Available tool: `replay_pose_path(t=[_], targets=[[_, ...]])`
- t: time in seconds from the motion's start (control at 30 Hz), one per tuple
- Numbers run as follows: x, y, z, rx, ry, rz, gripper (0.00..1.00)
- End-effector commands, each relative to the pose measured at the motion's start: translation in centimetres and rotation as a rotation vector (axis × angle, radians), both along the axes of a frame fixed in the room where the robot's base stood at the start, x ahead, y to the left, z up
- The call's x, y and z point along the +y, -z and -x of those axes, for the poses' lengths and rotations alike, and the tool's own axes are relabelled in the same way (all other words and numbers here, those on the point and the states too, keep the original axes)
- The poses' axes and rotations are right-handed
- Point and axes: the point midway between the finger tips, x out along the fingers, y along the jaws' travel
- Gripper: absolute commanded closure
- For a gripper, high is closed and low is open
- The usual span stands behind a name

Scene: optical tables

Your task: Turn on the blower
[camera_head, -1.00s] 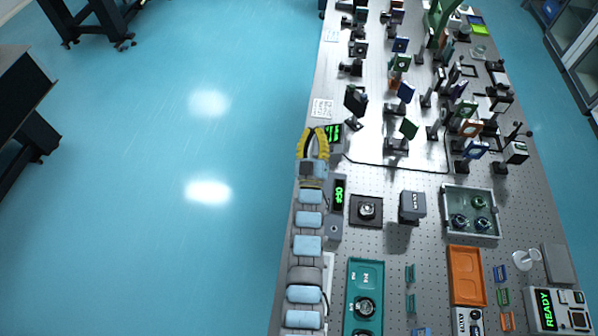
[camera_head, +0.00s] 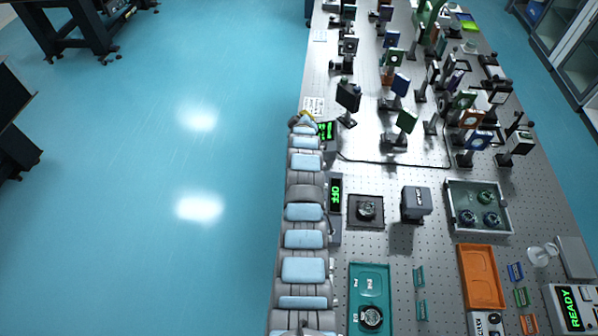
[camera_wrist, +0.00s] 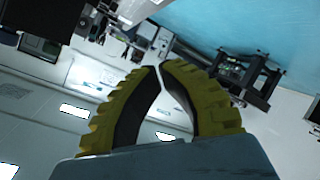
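My gripper (camera_head: 308,115) is at the table's left edge in the head view, mostly hidden behind my wrist, with only a little yellow showing. In the wrist view its two curved yellow fingers (camera_wrist: 160,67) come together at the tips with a thin gap and nothing between them. A small unit with a green display (camera_head: 327,131) is just right of the gripper; I cannot tell whether they touch. A second slim unit, its display reading OFF (camera_head: 336,194), stands nearer, beside my arm. I cannot tell for sure which device is the blower.
Mounted optics (camera_head: 404,121) crowd the table right of and beyond the gripper. A dark cable (camera_head: 395,163) crosses the table. A grey box (camera_head: 416,203), a glass-sided tray (camera_head: 479,208), an orange tray (camera_head: 482,277) and a teal tray (camera_head: 369,285) stand nearer.

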Motion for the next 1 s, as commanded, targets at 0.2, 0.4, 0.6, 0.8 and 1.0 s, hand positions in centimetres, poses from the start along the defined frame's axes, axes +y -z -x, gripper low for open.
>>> replay_pose_path(t=[0.2,0.4,0.6,0.8,1.0], targets=[[0.4,1.8,-0.8,0.170,-0.065,0.068,1.00],[0.9,3.1,-0.2,0.333,-0.141,0.126,1.00],[1.3,3.8,1.4,0.496,-0.231,0.177,1.00],[1.8,3.6,3.7,0.649,-0.335,0.219,1.00],[2.3,2.7,6.9,0.797,-0.451,0.252,1.00]])
